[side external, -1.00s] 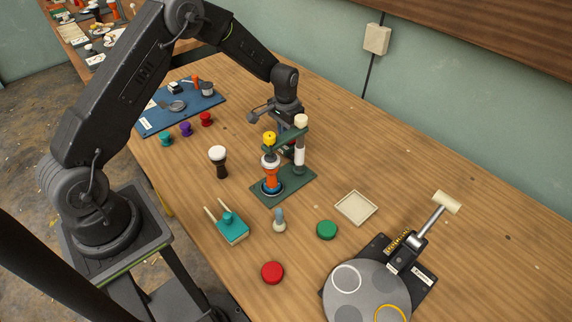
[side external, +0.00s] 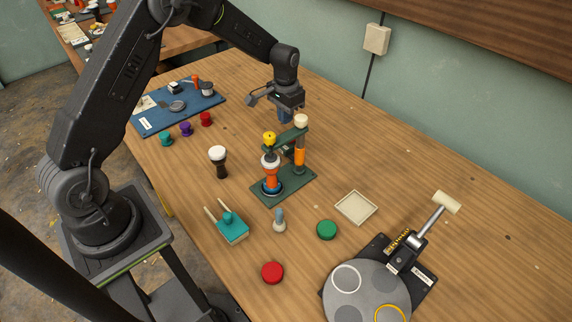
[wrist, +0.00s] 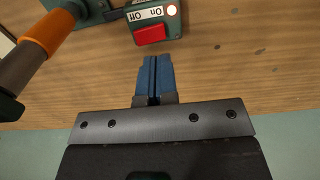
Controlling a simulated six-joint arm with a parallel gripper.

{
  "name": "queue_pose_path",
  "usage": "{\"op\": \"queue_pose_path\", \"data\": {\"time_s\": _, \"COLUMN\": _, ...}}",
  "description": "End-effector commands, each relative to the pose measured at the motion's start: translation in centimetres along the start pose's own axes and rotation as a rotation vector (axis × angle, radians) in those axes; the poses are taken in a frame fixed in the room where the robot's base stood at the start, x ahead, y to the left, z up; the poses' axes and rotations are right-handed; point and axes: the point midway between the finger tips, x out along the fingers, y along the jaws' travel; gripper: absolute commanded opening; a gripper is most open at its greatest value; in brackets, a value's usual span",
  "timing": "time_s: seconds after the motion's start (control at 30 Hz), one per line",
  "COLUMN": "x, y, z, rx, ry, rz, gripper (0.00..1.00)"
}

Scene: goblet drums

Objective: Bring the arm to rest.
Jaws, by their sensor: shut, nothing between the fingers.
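My gripper (side external: 285,116) is shut and empty, pointing down just behind the green drum stand (side external: 262,199) on the wooden table. Its blue fingertips (wrist: 154,62) are pressed together in the wrist view. There, a green switch box with a red rocker (wrist: 151,34), an "On Off" label and a lit lamp is just ahead of the fingertips. The stand holds an orange goblet drum (side external: 271,184) with a yellow knob (side external: 269,138) above it. The stand's post has an orange section (side external: 300,157). The switch box is mostly hidden in the side view.
A blue mat (side external: 155,122) lies far left. The table right of my gripper is clear.

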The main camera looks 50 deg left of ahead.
Motion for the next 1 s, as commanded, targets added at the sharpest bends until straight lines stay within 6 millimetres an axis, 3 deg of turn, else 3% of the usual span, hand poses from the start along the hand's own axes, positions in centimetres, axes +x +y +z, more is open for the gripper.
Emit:
{"op": "queue_pose_path", "data": {"time_s": 0.2, "x": -1.4, "y": 0.0, "z": 0.0, "rx": 0.000, "ry": 0.001, "rz": 0.000, "gripper": 0.00}}
{"op": "queue_pose_path", "data": {"time_s": 0.53, "x": -1.6, "y": 0.0, "z": 0.0, "rx": 0.000, "ry": 0.001, "rz": 0.000, "gripper": 0.00}}
{"op": "queue_pose_path", "data": {"time_s": 0.63, "x": -2.6, "y": 0.3, "z": 0.2, "rx": 0.001, "ry": 0.013, "rz": -0.003, "gripper": 0.00}}
{"op": "queue_pose_path", "data": {"time_s": 0.77, "x": -6.3, "y": 1.4, "z": 1.4, "rx": 0.003, "ry": 0.053, "rz": -0.010, "gripper": 0.00}}
{"op": "queue_pose_path", "data": {"time_s": 1.0, "x": -15.4, "y": 4.5, "z": 7.3, "rx": 0.002, "ry": 0.165, "rz": -0.023, "gripper": 0.00}}
